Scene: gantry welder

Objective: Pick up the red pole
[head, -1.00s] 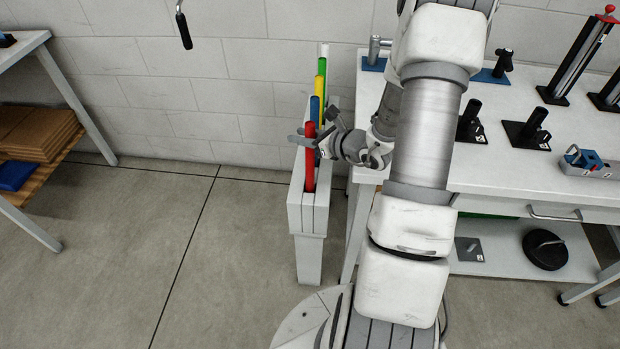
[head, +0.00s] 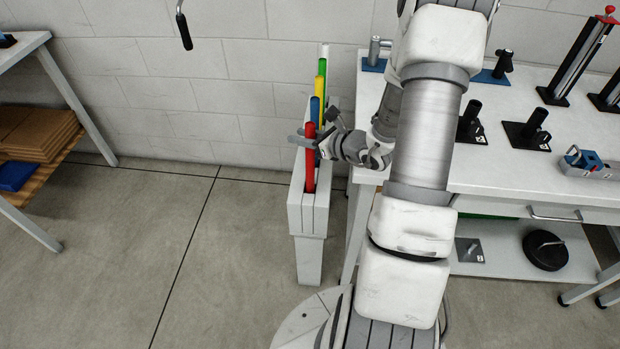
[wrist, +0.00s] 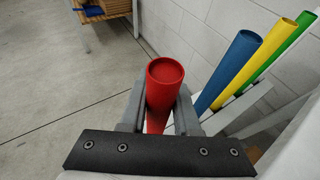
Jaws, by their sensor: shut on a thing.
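The red pole (head: 310,160) stands upright in the front of a narrow white rack (head: 308,222), its lower part hidden inside. In the wrist view the red pole (wrist: 164,82) shows its round top between both fingers. My gripper (head: 309,139) is shut on the red pole near its upper end; it also shows in the wrist view (wrist: 158,112). Behind the red pole, the blue pole (head: 315,108), yellow pole (head: 321,78) and green pole (head: 323,62) stand in a row in the same rack.
A white workbench (head: 520,172) with several black stands (head: 528,130) is right of the rack, close beside my arm. A shelf table (head: 38,135) stands at the left. A block wall is behind the rack. The floor left of the rack is clear.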

